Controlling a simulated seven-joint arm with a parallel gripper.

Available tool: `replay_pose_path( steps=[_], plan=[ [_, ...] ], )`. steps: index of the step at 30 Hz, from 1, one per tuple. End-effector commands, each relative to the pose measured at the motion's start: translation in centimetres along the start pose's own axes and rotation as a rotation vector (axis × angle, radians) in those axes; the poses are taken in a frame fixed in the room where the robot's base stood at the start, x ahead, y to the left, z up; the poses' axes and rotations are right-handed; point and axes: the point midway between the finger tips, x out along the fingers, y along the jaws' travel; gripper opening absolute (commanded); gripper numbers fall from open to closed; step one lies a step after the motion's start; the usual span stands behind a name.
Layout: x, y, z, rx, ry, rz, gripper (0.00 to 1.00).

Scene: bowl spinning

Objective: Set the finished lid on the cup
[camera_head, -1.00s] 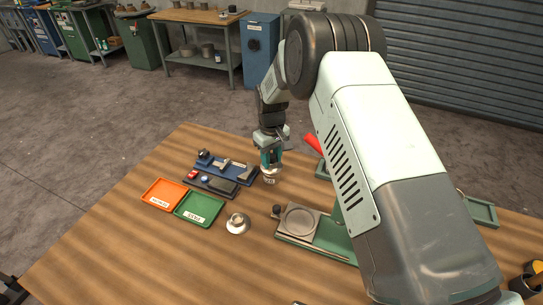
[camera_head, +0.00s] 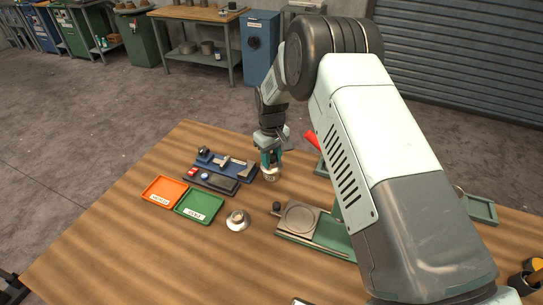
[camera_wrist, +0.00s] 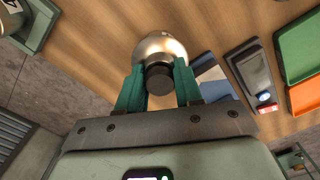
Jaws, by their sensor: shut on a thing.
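My gripper (camera_head: 271,168) points down over the far middle of the table. In the wrist view its teal fingers (camera_wrist: 159,88) are closed around the dark knob (camera_wrist: 158,80) of a shiny metal domed piece, which looks like the lid (camera_wrist: 160,46). The piece also shows as a small silver shape under the fingers in the head view (camera_head: 271,177). A small metallic piece, possibly the cup (camera_head: 237,216), stands on a white round base nearer and left of my gripper. The held piece is apart from it. Its underside is hidden.
An orange tray (camera_head: 151,194) and a green tray (camera_head: 187,213) lie to the left. Blue and dark tool holders (camera_head: 240,172) are behind them. A green fixture with a round plate (camera_head: 283,229) stands to the right. Bare wood lies in front.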

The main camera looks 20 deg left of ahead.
Motion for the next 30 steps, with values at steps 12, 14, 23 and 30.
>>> replay_pose_path(
  steps=[12,14,23,30],
  plan=[
    [0.27,0.01,0.0,0.0,0.0,0.0,0.23],
    [0.27,0.01,0.0,0.0,0.0,0.0,0.23],
    [0.28,0.01,0.0,0.0,0.0,0.0,0.64],
    [0.29,0.01,0.02,0.0,0.0,0.0,0.86]
  ],
)
